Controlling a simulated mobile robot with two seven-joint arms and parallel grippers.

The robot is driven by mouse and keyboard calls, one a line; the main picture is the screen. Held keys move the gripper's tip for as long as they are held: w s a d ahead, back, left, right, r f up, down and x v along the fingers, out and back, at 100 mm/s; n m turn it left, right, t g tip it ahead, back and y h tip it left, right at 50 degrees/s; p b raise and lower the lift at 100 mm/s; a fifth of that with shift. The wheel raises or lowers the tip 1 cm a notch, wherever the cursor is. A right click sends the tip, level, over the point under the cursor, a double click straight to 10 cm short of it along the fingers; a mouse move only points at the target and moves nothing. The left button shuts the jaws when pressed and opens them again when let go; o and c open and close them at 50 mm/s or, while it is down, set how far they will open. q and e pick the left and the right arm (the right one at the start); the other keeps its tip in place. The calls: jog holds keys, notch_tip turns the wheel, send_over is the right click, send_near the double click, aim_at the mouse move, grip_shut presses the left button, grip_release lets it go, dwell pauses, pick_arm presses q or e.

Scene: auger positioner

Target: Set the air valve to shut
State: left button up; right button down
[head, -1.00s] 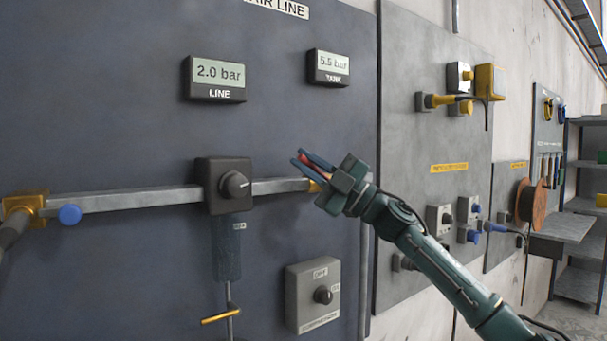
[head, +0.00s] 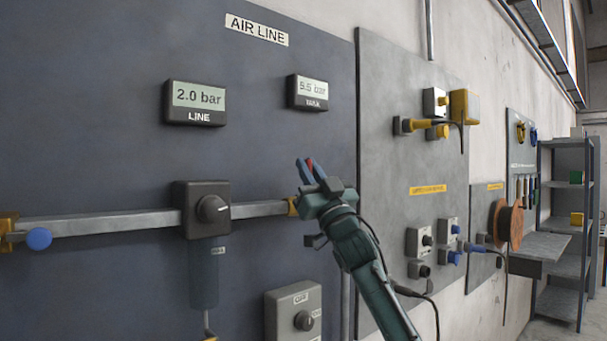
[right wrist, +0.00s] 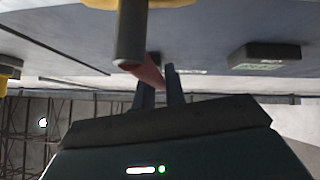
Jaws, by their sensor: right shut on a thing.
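The air valve's red lever (right wrist: 148,72) runs from a grey round hub (right wrist: 130,35) below a yellow body (right wrist: 98,3) in the right wrist view. My right gripper (head: 308,168) is shut on this lever, with its fingers pointing up in the head view. Only a bit of red (head: 311,164) shows between the fingers there. The yellow valve body (head: 293,206) sits at the right end of the grey pipe, partly hidden by my gripper. My left gripper is not in view.
The LINE display (head: 195,103) reads 2.0 bar; the TANK display (head: 307,92) seems to read 5.5 bar. A black regulator knob (head: 212,209) sits on the pipe left of my gripper. A grey switch box (head: 293,311) is below. A grey panel (head: 400,150) stands to the right.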

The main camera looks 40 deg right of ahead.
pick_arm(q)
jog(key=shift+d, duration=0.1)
pick_arm(e)
jog(key=shift+d+m+h, duration=0.2)
jog(key=shift+m+h, duration=0.35)
jog(key=shift+m, duration=0.15)
jog(key=shift+d+m+h, duration=0.15)
jog(key=shift+m+h, duration=0.4)
jog(key=shift+m, duration=0.15)
jog(key=shift+h, duration=0.3)
jog(key=c, duration=1.5)
grip_release()
jog(key=shift+d, duration=0.1)
jog(key=shift+o, duration=0.2)
